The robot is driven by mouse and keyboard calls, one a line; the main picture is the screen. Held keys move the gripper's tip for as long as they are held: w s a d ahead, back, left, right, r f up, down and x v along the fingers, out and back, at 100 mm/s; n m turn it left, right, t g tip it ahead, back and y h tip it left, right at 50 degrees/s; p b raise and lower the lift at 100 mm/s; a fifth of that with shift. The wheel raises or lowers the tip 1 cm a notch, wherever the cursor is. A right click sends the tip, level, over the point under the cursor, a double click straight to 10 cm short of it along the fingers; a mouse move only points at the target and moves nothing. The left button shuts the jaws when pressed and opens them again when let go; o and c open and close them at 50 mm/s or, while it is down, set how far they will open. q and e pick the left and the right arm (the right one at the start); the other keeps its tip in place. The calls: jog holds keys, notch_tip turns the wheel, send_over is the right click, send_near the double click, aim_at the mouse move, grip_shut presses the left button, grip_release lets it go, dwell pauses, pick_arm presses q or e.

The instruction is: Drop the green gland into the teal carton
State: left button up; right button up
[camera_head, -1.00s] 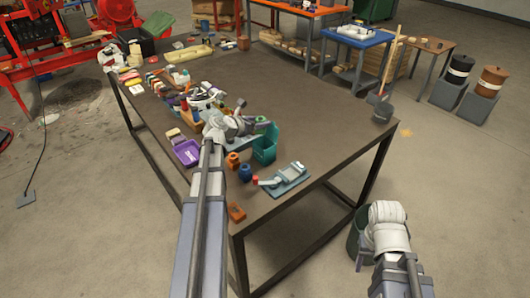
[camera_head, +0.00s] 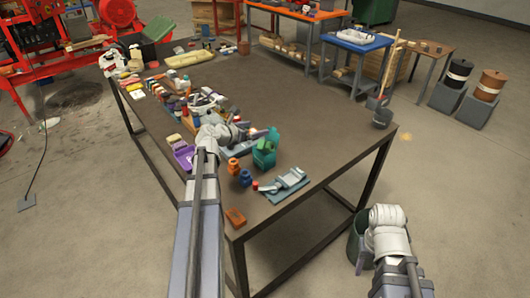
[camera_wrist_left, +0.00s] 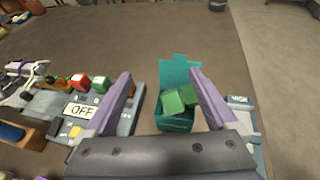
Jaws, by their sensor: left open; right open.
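The teal carton (camera_head: 263,160) stands on the brown table. It also shows in the left wrist view (camera_wrist_left: 175,124), between and beyond my fingers. The green gland (camera_wrist_left: 174,103) lies in the carton's open mouth, apart from both fingers; it also shows as bright green at the carton top in the head view (camera_head: 265,146). My left gripper (camera_wrist_left: 160,86) is open, with its purple fingers wide apart above the carton. My right gripper (camera_head: 361,262) is low at the right, beyond the table edge; only a bit of purple finger shows beneath the wrist.
A panel with an OFF label (camera_wrist_left: 80,110) lies left of the carton. A grey vise on a teal plate (camera_head: 287,185) is to its right. Blue (camera_head: 245,178) and orange (camera_head: 233,165) parts stand close by. A purple tray (camera_head: 184,156) is further left. The table's right half is mostly clear.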

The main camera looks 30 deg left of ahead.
pick_arm(q)
jog(key=shift+p+v, duration=0.6)
jog(key=shift+v, duration=1.7)
jog(key=shift+d, duration=0.1)
jog(key=s+d+f+m+g+h, duration=0.15)
jog(key=d+f+m+g, duration=0.25)
jog(key=d+m, duration=0.6)
jog(key=s+d+f+m+g+h, duration=0.15)
jog(key=d+f+m+g, duration=0.35)
jog(key=d, duration=1)
jog(key=s+d+f+m+g+y, duration=0.2)
jog(key=s+d+m, duration=0.4)
jog(key=m, duration=0.5)
jog(key=s+d+f+m+g+y, duration=0.2)
jog(key=s+d+m+y, duration=0.2)
jog(key=s+d+m, duration=0.3)
jog(key=s+m, duration=0.4)
jog(key=shift+s+d+m+g+y, duration=0.15)
jog(key=shift+d+m+g+y, duration=0.15)
jog(key=shift+d+m+y, duration=0.1)
jog(key=shift+f, duration=0.15)
